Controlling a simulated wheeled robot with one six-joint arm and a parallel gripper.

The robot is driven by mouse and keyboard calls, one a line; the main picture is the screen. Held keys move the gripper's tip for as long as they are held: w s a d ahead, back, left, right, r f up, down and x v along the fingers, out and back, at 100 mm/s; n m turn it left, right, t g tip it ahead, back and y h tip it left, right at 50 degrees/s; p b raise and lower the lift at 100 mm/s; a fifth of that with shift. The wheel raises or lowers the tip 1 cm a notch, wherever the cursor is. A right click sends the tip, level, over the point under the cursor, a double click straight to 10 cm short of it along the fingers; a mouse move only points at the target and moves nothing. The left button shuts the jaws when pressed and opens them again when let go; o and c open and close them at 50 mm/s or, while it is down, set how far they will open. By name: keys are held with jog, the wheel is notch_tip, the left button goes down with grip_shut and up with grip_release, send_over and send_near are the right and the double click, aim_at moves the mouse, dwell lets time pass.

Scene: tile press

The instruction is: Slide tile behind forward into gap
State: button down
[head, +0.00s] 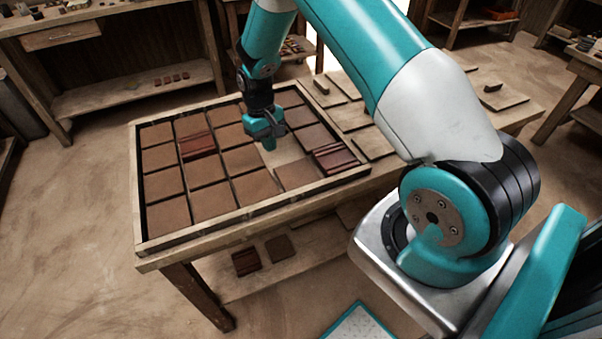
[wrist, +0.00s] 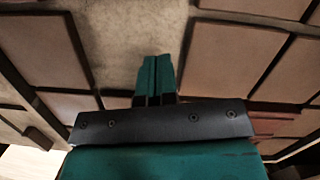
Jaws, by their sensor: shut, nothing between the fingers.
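A wooden tray (head: 300,203) on the bench holds rows of square brown tiles. One cell is a gap with a pale floor (head: 287,153). My gripper (head: 268,146) points down at the gap's far left edge, its fingers shut and empty. The tile cell behind the gap is mostly hidden by the gripper and wrist. In the wrist view the closed teal fingers (wrist: 155,75) reach over a pale, mottled surface (wrist: 130,35); I cannot tell whether they touch anything. A brown tile (wrist: 232,62) lies to their right.
Dark red ridged tiles lie at the tray's right (head: 335,158) and at its left (head: 198,145). A brown tile (head: 297,174) lies in front of the gap. Loose flat pieces (head: 373,146) cover the bench to the right. The floor at left is clear.

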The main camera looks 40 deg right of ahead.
aim_at(299, 178)
jog(key=s+p, duration=0.1)
jog(key=s, duration=0.3)
jog(key=s+p, duration=0.1)
jog(key=s, duration=0.2)
jog(key=s+p, duration=0.2)
jog(key=s, duration=0.2)
jog(key=shift+s+r, duration=0.25)
jog(key=shift+s, duration=0.05)
jog(key=shift+s+f, duration=0.1)
jog(key=shift+s, duration=0.25)
jog(key=shift+w+f+p, duration=0.1)
jog(key=shift+f+p, duration=0.25)
jog(key=shift+p, duration=0.1)
jog(key=shift+f+b, duration=0.45)
jog(key=shift+f, duration=0.1)
